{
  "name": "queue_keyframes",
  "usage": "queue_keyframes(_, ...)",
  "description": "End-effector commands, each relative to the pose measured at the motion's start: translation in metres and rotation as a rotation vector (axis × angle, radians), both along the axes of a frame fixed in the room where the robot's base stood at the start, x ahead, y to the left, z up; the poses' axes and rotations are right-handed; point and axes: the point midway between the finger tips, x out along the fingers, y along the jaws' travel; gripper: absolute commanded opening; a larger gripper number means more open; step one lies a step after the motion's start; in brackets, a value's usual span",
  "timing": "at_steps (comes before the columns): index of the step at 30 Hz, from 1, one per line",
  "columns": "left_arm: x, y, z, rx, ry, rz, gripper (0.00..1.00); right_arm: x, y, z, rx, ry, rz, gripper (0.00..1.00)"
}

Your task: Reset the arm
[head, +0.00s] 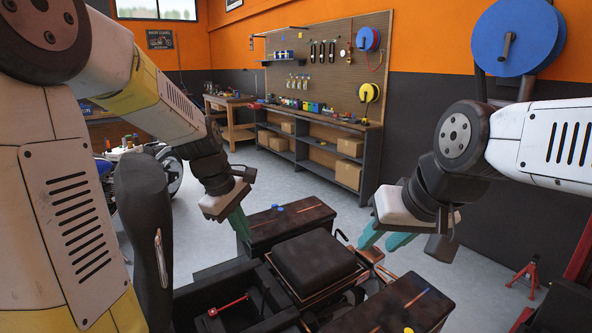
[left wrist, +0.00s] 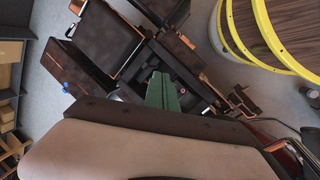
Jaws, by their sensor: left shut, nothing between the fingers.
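My left gripper (head: 240,222) comes in from the left, its green fingers pointing down near the left end of a dark brown box. In the left wrist view its green fingers (left wrist: 162,90) are together with nothing between them. My right gripper (head: 384,240) hangs at the right with its two green fingers apart and nothing visible between them. Both grippers are in the air above the lift area. My left arm fills the left side of the head view, and my right arm enters from the right edge.
A dark padded block (head: 314,262) sits between brown-topped boxes (head: 290,222) and (head: 395,305). An open black bin (head: 232,308) holds a red tool (head: 228,306). A red jack stand (head: 525,277) is at right. A workbench (head: 318,118) stands behind; grey floor (head: 300,185) lies clear before it.

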Motion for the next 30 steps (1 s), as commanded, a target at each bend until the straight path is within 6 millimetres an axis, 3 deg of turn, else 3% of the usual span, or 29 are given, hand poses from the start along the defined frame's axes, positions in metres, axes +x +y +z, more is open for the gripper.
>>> queue_keyframes(1, -0.017, 0.002, 0.018, 0.004, -0.06, -0.09, 0.0, 0.0, 0.0, 0.0, 0.0, 0.0, 0.0, 0.36)
queue_keyframes(6, -0.071, 0.007, 0.058, 0.093, -0.252, -0.421, 0.0, 0.0, 0.0, 0.0, 0.0, 0.0, 0.0, 0.36)
queue_keyframes(12, -0.129, 0.012, 0.081, 0.277, -0.438, -0.758, 0.0, 0.0, 0.0, 0.0, 0.0, 0.0, 0.0, 0.36)
queue_keyframes(15, -0.148, 0.014, 0.084, 0.36, -0.489, -0.871, 0.0, 0.0, 0.0, 0.0, 0.0, 0.0, 0.0, 0.36)
queue_keyframes(21, -0.163, 0.015, 0.085, 0.44, -0.525, -0.973, 0.0, 0.0, 0.0, 0.0, 0.0, 0.0, 0.0, 0.36)
queue_keyframes(30, -0.163, 0.016, 0.085, 0.442, -0.527, -0.976, 0.0, 0.0, 0.0, 0.0, 0.0, 0.0, 0.0, 0.36)
